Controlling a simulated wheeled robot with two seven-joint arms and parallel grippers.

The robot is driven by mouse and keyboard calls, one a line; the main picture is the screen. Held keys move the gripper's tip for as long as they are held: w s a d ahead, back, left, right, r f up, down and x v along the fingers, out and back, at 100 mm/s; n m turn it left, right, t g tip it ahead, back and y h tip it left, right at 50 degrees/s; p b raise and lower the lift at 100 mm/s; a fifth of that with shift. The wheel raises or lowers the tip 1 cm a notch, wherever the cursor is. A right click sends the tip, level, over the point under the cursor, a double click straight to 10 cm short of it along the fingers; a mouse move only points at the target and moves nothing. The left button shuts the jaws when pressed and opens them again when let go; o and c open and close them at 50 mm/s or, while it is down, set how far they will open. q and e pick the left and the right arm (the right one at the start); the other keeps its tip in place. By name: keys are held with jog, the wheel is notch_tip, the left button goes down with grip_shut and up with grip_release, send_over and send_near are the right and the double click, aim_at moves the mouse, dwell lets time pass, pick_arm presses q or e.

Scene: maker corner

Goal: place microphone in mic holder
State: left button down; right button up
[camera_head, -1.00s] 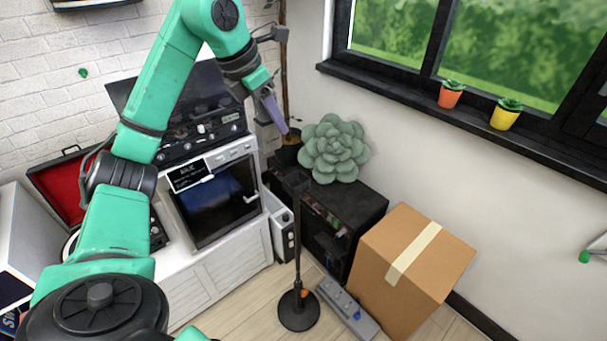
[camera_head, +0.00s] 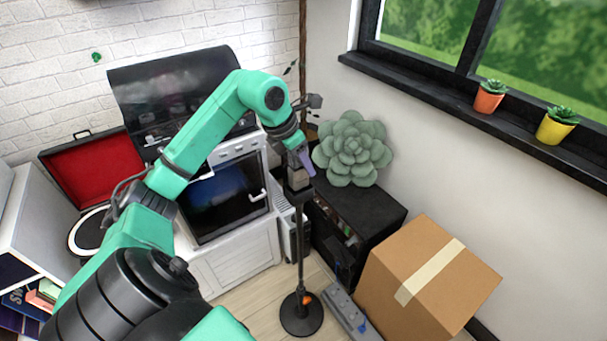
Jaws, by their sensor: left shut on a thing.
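The mic holder is the dark cup (camera_head: 298,188) at the top of a black floor stand (camera_head: 299,245) with a round base, standing upright. My left gripper (camera_head: 301,153) comes down from the left just above the cup. It is shut on the microphone (camera_head: 307,163), a slim purple piece that points down and a little to the right. The microphone is largely hidden by the gripper. It overlaps the area just above the cup in the picture; I cannot tell whether it touches or enters the cup. My right gripper is not in view.
A large succulent (camera_head: 352,148) sits on a black cabinet (camera_head: 380,212) just right of the stand. A cardboard box (camera_head: 425,275), a power strip (camera_head: 343,308) and a white cabinet with an oven (camera_head: 228,200) stand close by. Bare wooden floor shows around the stand's base.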

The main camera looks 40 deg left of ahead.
aim_at(302, 173)
pick_arm(q)
jog(key=f, duration=0.2)
jog(key=shift+s+f, duration=0.3)
jog(key=shift+s, duration=0.05)
jog(key=shift+f, duration=0.3)
jog(key=shift+w, duration=0.1)
jog(key=shift+f, duration=0.2)
jog(key=shift+c, duration=2.2)
grip_release()
jog(key=shift+r, duration=0.1)
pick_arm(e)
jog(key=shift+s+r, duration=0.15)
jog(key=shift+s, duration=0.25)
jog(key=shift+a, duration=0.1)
pick_arm(q)
jog(key=shift+r, duration=0.2)
jog(key=b+v, duration=0.2)
jog(key=v, duration=0.9)
jog(key=shift+s+r, duration=0.3)
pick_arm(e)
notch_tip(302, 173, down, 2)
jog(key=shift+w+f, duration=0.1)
